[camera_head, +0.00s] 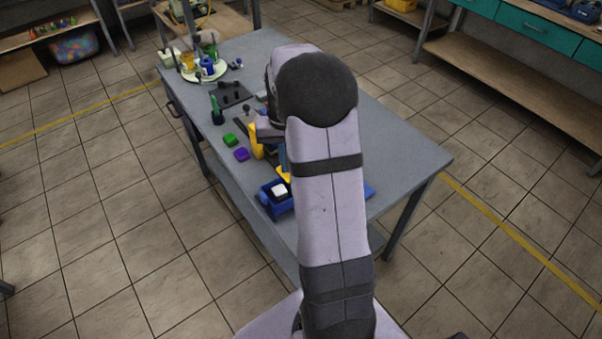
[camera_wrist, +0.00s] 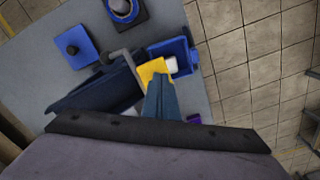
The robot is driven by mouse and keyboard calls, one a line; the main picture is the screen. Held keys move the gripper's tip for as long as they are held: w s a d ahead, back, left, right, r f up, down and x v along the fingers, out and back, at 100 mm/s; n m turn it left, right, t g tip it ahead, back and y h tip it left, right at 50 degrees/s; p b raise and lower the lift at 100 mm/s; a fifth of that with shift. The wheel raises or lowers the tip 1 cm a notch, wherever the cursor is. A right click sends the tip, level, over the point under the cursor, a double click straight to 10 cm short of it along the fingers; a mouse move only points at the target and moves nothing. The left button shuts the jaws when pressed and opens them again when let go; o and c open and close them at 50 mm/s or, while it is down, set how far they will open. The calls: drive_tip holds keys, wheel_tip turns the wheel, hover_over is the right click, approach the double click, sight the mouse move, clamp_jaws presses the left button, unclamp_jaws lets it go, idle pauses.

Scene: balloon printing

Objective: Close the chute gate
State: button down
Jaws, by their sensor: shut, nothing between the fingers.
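In the wrist view a yellow plate (camera_wrist: 152,70), which looks like the chute gate, stands beside a blue bin (camera_wrist: 182,46) holding a white block (camera_wrist: 172,65). A long dark blue chute (camera_wrist: 95,92) lies to its left, with a grey bar across its end. My gripper (camera_wrist: 158,77) is shut and empty; its fingertips are at the yellow plate's lower edge in the picture, and I cannot tell whether they touch. In the head view my arm hides most of the chute; the blue bin (camera_head: 268,204) shows at its left.
A blue square with a dark knob (camera_wrist: 76,44) sits nearby in the wrist view. A round tray (camera_head: 213,74) stands at the far end. The table's right side is clear.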

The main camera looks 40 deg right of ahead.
drive_tip(key=shift+f+b, duration=0.7)
drive_tip(key=shift+f, duration=0.75)
drive_tip(key=shift+r, duration=0.2)
wheel_tip(320, 180, up, 13)
drive_tip(key=p, duration=1.1)
drive_tip(key=shift+p, duration=0.3)
